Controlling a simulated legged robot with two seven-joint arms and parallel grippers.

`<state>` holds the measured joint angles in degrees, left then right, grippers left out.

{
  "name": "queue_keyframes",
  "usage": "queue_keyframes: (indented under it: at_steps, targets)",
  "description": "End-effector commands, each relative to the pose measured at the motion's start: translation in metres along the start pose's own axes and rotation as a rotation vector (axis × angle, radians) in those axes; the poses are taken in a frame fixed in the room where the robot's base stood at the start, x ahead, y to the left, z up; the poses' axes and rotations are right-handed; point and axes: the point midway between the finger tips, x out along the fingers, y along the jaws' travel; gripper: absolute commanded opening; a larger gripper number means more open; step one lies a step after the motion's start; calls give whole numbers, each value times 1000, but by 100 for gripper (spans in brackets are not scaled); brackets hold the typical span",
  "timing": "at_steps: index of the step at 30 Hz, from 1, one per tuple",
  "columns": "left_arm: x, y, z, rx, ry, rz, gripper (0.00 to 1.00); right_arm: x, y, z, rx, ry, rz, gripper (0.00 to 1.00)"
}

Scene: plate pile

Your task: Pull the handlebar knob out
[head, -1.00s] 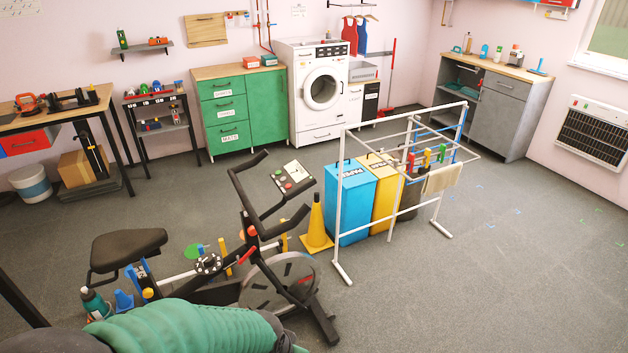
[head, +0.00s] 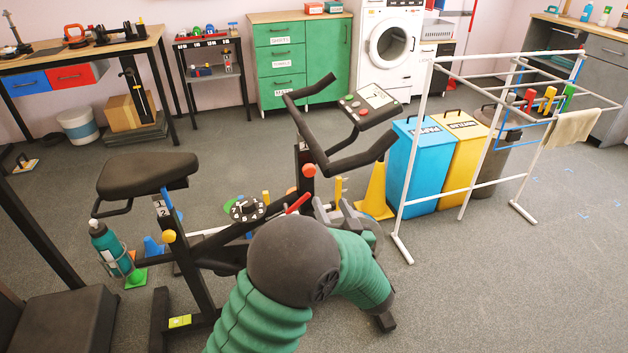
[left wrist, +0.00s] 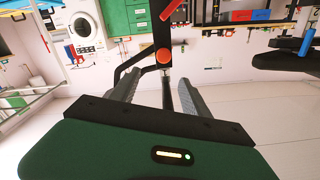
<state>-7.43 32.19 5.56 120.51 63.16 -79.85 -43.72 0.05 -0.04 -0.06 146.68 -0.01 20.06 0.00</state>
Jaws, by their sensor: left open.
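The handlebar knob (head: 308,170) is a round orange-red knob on the upright post below the exercise bike's handlebar (head: 345,150). In the left wrist view the knob (left wrist: 163,56) shows just beyond the fingertips, about midway between them. My left gripper (head: 337,210) is open and empty, below and slightly right of the knob in the head view. Its two grey fingers also show in the left wrist view (left wrist: 160,80), apart and not touching the knob. My green left arm hides the lower front of the bike. My right gripper is not in view.
A red lever (head: 297,203) sits on the bike frame just below the knob. The seat (head: 148,173) is to the left. A yellow cone (head: 375,190) and a white drying rack (head: 412,185) stand at the right. The floor at the lower right is clear.

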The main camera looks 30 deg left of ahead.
Motion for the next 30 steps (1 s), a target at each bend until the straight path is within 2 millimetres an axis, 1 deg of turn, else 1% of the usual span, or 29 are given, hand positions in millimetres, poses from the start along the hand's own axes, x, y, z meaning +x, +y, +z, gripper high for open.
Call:
queue_keyframes:
  at_steps: [1, 6, 12, 15, 19, 26, 28, 30]
  targets:
    - [16, -2, 6, -3, -3, -8, 55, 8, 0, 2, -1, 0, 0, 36]
    - [63, -3, 8, -5, -5, -5, 55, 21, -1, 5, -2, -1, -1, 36]
    - [108, -1, 5, -2, -1, -4, 55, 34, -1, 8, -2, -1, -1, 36]
    - [123, 0, 3, -1, 0, -3, 55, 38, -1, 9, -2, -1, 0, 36]
    - [134, -1, 3, 0, -1, -1, 55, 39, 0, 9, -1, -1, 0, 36]
    - [136, -2, 2, 0, -2, -1, 55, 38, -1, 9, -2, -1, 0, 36]
    - [136, -1, 2, 0, -2, 0, 48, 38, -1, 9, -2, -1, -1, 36]
    - [135, -1, 2, 0, -2, 0, 39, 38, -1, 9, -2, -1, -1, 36]
